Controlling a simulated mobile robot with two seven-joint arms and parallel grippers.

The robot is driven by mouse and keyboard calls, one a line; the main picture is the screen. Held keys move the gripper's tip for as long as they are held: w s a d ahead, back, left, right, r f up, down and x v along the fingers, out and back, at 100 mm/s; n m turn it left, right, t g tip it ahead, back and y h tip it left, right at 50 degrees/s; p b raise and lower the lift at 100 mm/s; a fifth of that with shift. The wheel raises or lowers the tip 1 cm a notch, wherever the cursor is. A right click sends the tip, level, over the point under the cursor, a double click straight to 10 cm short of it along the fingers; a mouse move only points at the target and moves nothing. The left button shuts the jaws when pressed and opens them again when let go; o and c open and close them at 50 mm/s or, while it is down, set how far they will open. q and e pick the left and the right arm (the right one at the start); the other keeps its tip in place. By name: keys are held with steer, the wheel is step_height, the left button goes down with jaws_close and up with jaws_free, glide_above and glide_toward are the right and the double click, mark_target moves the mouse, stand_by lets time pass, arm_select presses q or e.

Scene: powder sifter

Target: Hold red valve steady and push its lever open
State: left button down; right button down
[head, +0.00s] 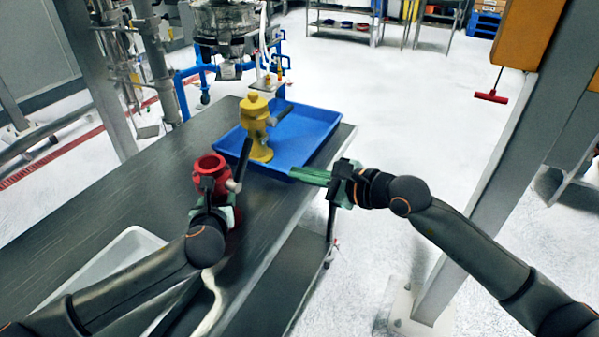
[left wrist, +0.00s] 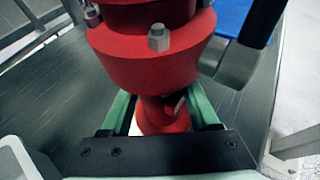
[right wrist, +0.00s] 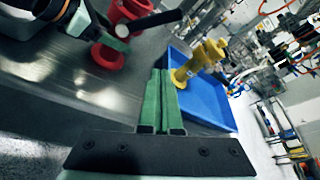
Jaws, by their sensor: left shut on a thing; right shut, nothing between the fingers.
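The red valve (head: 209,170) stands upright on the dark table, with its lever (head: 241,162) rising up and to the right from its side. My left gripper (head: 222,214) is shut on the red valve; in the left wrist view its green fingers lie either side of the valve's narrow lower neck (left wrist: 160,115). My right gripper (head: 294,174) is shut and empty, to the right of the valve and lever, near the blue tray's front corner. In the right wrist view the red valve (right wrist: 107,56) and its black lever handle (right wrist: 155,22) show beyond the closed green fingers (right wrist: 161,100).
A yellow valve (head: 257,130) stands in the blue tray (head: 318,124) behind the red valve. A pale grey bin (head: 130,245) sits at the table's near left.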

steer(key=w+a+n+t, duration=0.1)
steer(key=w+a+n, duration=0.2)
steer(key=a, duration=0.5)
steer(key=shift+w+a+r, duration=0.25)
steer(key=shift+w+r, duration=0.05)
steer(key=shift+w, duration=0.5)
stand_by(0.3)
